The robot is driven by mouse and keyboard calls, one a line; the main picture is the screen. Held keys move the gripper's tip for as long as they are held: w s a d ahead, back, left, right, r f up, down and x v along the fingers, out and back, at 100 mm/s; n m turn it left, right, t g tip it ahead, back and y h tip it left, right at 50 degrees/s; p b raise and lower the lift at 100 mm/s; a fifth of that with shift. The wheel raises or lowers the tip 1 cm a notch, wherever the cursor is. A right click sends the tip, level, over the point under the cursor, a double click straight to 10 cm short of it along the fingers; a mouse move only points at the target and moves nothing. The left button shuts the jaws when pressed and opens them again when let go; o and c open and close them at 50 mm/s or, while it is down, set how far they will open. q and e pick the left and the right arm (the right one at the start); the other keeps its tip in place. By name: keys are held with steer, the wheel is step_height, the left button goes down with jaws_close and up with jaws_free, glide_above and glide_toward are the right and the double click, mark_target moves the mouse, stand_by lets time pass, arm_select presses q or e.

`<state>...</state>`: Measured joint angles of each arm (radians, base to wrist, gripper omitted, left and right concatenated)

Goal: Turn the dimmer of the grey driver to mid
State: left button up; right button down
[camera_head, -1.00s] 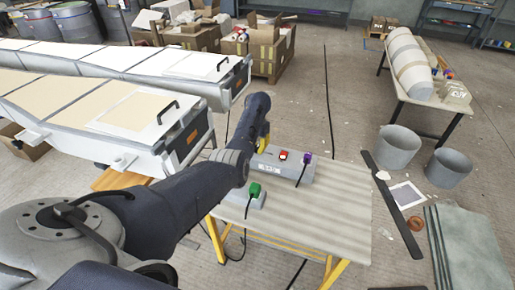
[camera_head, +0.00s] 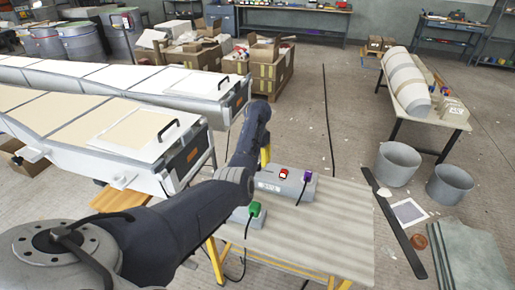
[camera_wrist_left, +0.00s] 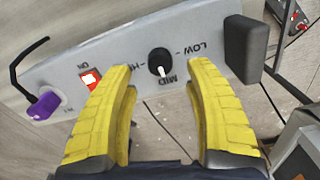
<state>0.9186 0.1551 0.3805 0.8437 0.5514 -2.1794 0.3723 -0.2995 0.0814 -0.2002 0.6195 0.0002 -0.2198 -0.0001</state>
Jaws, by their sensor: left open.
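The grey driver (camera_head: 296,188) sits on the small table, with a red switch and a purple plug on top; its front side is partly hidden by my left arm. In the left wrist view, the driver's face (camera_wrist_left: 228,13) shows the black dimmer knob (camera_wrist_left: 158,58), with a white mark that points at the MID label. LOW is printed to the right of the knob. The yellow fingers of my left gripper (camera_wrist_left: 161,68) are open, one on each side of the knob, with gaps between. In the head view, my left gripper (camera_head: 265,155) is mostly hidden behind its arm.
A smaller grey box with a green plug (camera_head: 253,210) stands nearer on the table (camera_head: 335,235). Long white moulds (camera_head: 130,125) stand to the left. Two grey buckets (camera_head: 398,163) stand on the floor to the right. The table's right part is clear.

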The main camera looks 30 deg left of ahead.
arm_select(q)
step_height(320, 180, up, 8)
stand_by(0.4)
steer(key=shift+f, duration=0.1)
